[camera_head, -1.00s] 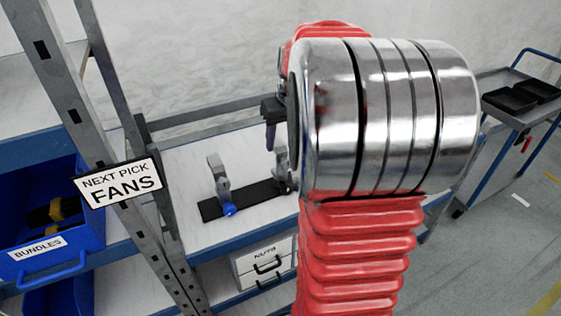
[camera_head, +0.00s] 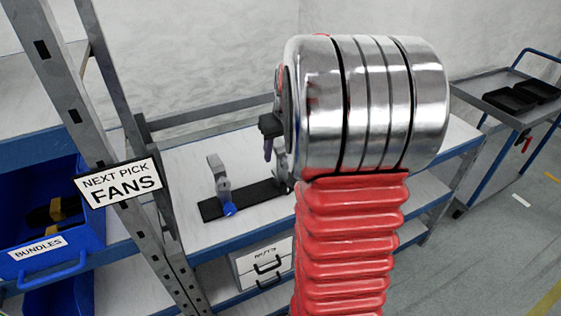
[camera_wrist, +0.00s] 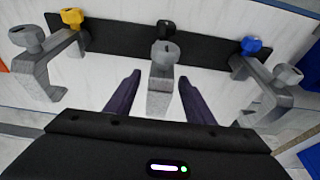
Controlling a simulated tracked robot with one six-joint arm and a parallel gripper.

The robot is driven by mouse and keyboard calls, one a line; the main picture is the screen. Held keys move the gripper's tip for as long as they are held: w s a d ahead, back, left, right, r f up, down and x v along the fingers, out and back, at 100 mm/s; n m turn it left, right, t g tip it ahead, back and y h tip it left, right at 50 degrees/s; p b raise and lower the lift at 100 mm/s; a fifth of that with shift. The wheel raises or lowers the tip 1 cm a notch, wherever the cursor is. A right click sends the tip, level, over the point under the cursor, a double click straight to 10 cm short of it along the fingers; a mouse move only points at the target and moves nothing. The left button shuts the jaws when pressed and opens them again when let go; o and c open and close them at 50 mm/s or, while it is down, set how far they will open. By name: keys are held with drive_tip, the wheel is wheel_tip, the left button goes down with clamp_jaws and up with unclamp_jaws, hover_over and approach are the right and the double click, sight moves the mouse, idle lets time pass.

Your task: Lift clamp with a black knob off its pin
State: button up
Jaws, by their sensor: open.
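The clamp with a black knob (camera_wrist: 162,78) is in the middle of the wrist view, a grey bracket on a black base strip (camera_wrist: 205,52). Its black knob (camera_wrist: 165,29) is at the far side. My gripper (camera_wrist: 159,76) is open, with one dark purple finger on each side of this clamp's near end. I cannot tell whether the fingers touch it. In the head view my gripper (camera_head: 267,150) is mostly behind my arm, beside a grey clamp part (camera_head: 281,163) that is partly hidden.
A clamp with a yellow knob (camera_wrist: 72,17) stands left of it, and one with a blue knob (camera_wrist: 251,44) right. The blue knob also shows in the head view (camera_head: 229,209). A rack post with a sign (camera_head: 118,183) and a blue bin (camera_head: 85,225) stand left; a cart (camera_head: 500,75) right.

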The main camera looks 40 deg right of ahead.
clamp_jaws()
idle(0.6)
